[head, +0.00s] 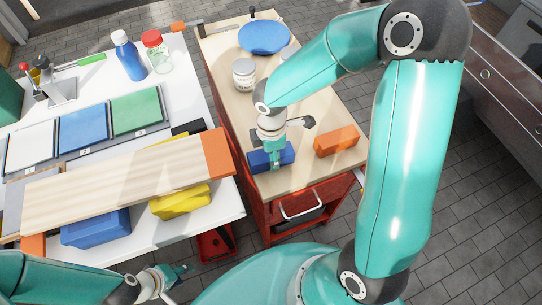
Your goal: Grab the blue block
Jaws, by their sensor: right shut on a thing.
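The blue block (262,162) lies near the front edge of the wooden workbench top (328,108), to the right of the white table. My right gripper (271,158) points down over it and is shut on it. The gripper's body hides the middle of the block, and whether the block is off the surface cannot be told. My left gripper (178,272) is low at the bottom of the view, in front of the white table and away from the block. Its fingers are small, and their opening is unclear.
An orange block (336,140) lies just right of my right gripper. A jar (244,74) and a blue plate (264,37) stand further back. On the white table (219,211), a wooden board (110,177) lies above another blue block (96,228) and a yellow block (180,201).

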